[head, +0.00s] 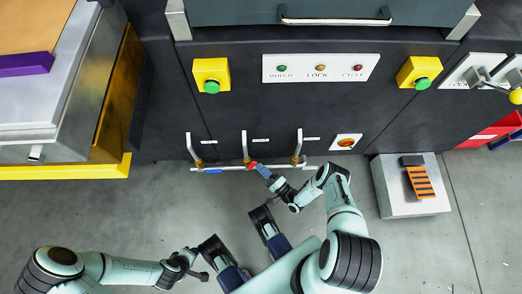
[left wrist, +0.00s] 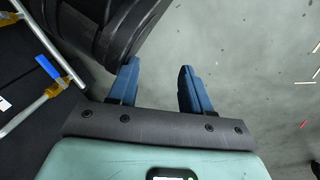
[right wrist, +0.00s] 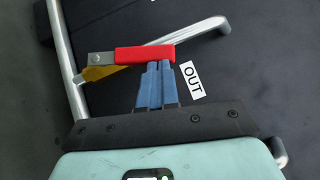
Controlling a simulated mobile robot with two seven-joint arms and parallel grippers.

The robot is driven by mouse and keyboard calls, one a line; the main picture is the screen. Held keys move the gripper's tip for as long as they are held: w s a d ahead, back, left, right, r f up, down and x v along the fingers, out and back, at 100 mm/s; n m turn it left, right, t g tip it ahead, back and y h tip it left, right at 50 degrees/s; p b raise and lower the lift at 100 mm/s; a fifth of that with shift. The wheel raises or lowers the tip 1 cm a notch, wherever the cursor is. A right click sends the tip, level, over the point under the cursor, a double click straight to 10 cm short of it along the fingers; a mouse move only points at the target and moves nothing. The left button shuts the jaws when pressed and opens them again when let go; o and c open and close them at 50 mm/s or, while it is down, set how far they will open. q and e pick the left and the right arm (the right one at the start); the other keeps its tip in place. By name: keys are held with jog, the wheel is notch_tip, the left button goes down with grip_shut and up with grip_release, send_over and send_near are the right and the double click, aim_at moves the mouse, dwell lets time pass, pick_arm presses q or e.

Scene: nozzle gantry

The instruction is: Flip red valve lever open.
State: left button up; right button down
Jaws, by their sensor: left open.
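The red valve lever (head: 252,166) sits on the middle pipe of the low pipework on the machine front. In the right wrist view the red lever (right wrist: 145,54) lies roughly crosswise in the picture, its metal end at the left over a brass valve body (right wrist: 97,73). My right gripper (head: 264,172) has its blue fingers together in the right wrist view (right wrist: 162,66). Their tips are at the lever's lower edge, near its right end; I cannot tell whether they touch. My left gripper (left wrist: 157,75) is open and empty above the floor, away from the lever.
A blue valve lever (head: 212,171) is on the pipework left of the red one. A grey box (head: 394,193) stands on the floor at right.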

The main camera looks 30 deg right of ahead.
aim_at(252, 164)
jog(key=shift+w+a+r+n+g+p, duration=0.2)
jog(key=shift+w+r+n+p, duration=0.1)
jog(key=shift+r+p, duration=0.15)
jog(key=shift+w+a+r+n+g+p, duration=0.2)
jog(key=shift+r+n+p, duration=0.1)
jog(key=shift+r+p, duration=0.1)
jog(key=shift+w+a+r, duration=0.25)
jog(key=shift+a, duration=0.25)
jog(key=shift+a+r+n+g, duration=0.15)
jog(key=shift+a+n+g, duration=0.05)
jog(key=shift+n+g, duration=0.2)
pick_arm(q)
jog(key=w+r+t, duration=0.1)
jog(key=w+r, duration=0.3)
jog(key=w, duration=0.1)
jog(key=shift+w+d+r+t, duration=0.25)
jog(key=shift+d+r+t, duration=0.05)
jog(key=shift+d+t, duration=0.1)
pick_arm(e)
jog(key=shift+a, duration=0.15)
pick_arm(q)
jog(key=shift+s+f, duration=0.1)
